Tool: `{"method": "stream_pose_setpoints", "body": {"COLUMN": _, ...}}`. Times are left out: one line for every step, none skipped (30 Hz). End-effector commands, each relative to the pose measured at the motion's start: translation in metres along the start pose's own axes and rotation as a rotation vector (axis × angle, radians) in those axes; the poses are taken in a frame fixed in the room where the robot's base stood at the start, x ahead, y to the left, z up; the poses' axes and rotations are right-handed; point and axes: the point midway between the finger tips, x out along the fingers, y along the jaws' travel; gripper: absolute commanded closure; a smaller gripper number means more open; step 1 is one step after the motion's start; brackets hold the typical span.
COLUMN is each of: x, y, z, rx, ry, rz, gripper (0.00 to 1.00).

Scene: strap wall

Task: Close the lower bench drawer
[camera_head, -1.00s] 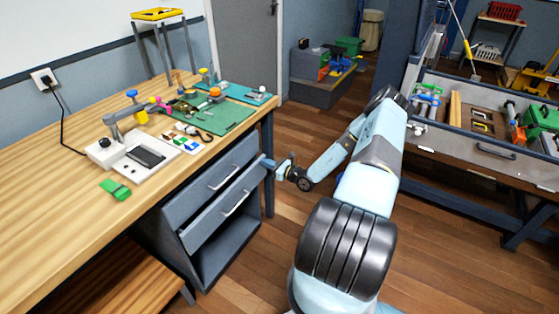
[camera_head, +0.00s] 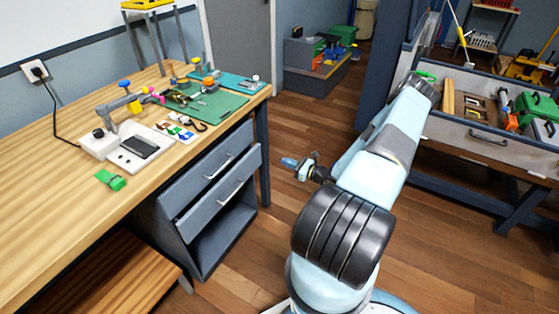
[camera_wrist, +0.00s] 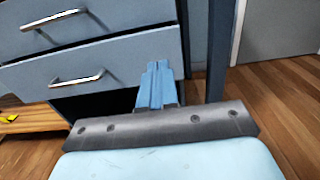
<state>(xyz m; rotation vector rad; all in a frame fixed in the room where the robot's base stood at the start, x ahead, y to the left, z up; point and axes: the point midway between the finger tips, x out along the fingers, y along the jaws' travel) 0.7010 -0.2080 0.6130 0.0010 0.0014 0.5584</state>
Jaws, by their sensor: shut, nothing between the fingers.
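The grey lower bench drawer (camera_head: 208,212) has a silver handle (camera_head: 231,192). Its front stands a little forward of the upper drawer (camera_head: 200,180), so it looks slightly open. In the wrist view the lower drawer front (camera_wrist: 125,62) fills the upper left, with its handle at left. My gripper (camera_head: 289,162) is right of the drawer front in the head view, apart from it in the picture. Its blue fingers (camera_wrist: 155,84) are together and empty, overlapping the drawer's lower right part in the wrist view. I cannot tell the exact gap to the front.
A wooden bench top (camera_head: 50,160) above the drawers carries tools, a green mat (camera_head: 215,108) and a small device. An open dark space lies below the lower drawer. A bench leg (camera_head: 262,150) stands right of it. Wooden floor (camera_head: 300,215) is free right of the bench.

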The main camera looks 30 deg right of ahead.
Motion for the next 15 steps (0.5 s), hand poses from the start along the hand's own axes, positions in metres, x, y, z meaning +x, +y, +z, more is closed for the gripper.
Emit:
{"method": "stream_pose_setpoints", "body": {"x": -0.003, "y": 0.000, "z": 0.000, "rx": 0.000, "ry": -0.001, "rz": 0.000, "gripper": 0.97}}
{"method": "stream_pose_setpoints", "body": {"x": -0.004, "y": 0.001, "z": 0.000, "rx": -0.003, "ry": -0.001, "rz": 0.002, "gripper": 0.94}}
{"method": "stream_pose_setpoints", "body": {"x": -0.004, "y": 0.002, "z": 0.000, "rx": -0.016, "ry": -0.002, "rz": 0.010, "gripper": 0.90}}
{"method": "stream_pose_setpoints", "body": {"x": -0.004, "y": 0.003, "z": 0.000, "rx": -0.032, "ry": -0.003, "rz": 0.020, "gripper": 0.88}}
{"method": "stream_pose_setpoints", "body": {"x": -0.003, "y": 0.006, "z": 0.000, "rx": -0.058, "ry": -0.004, "rz": 0.037, "gripper": 0.85}}
{"method": "stream_pose_setpoints", "body": {"x": 0.000, "y": 0.010, "z": 0.000, "rx": -0.107, "ry": -0.008, "rz": 0.066, "gripper": 0.81}}
{"method": "stream_pose_setpoints", "body": {"x": 0.003, "y": 0.015, "z": 0.000, "rx": -0.155, "ry": -0.013, "rz": 0.094, "gripper": 0.78}}
{"method": "stream_pose_setpoints", "body": {"x": 0.005, "y": 0.020, "z": 0.000, "rx": -0.212, "ry": -0.019, "rz": 0.128, "gripper": 0.75}}
{"method": "stream_pose_setpoints", "body": {"x": 0.010, "y": 0.029, "z": -0.001, "rx": -0.302, "ry": -0.033, "rz": 0.181, "gripper": 0.71}}
{"method": "stream_pose_setpoints", "body": {"x": 0.013, "y": 0.035, "z": -0.002, "rx": -0.377, "ry": -0.047, "rz": 0.224, "gripper": 0.68}}
{"method": "stream_pose_setpoints", "body": {"x": 0.016, "y": 0.042, "z": -0.003, "rx": -0.457, "ry": -0.062, "rz": 0.269, "gripper": 0.66}}
{"method": "stream_pose_setpoints", "body": {"x": 0.019, "y": 0.052, "z": -0.005, "rx": -0.567, "ry": -0.088, "rz": 0.330, "gripper": 0.62}}
{"method": "stream_pose_setpoints", "body": {"x": 0.021, "y": 0.059, "z": -0.006, "rx": -0.649, "ry": -0.112, "rz": 0.375, "gripper": 0.62}}
{"method": "stream_pose_setpoints", "body": {"x": 0.022, "y": 0.065, "z": -0.008, "rx": -0.730, "ry": -0.137, "rz": 0.418, "gripper": 0.62}}
{"method": "stream_pose_setpoints", "body": {"x": 0.024, "y": 0.074, "z": -0.011, "rx": -0.834, "ry": -0.172, "rz": 0.473, "gripper": 0.62}}
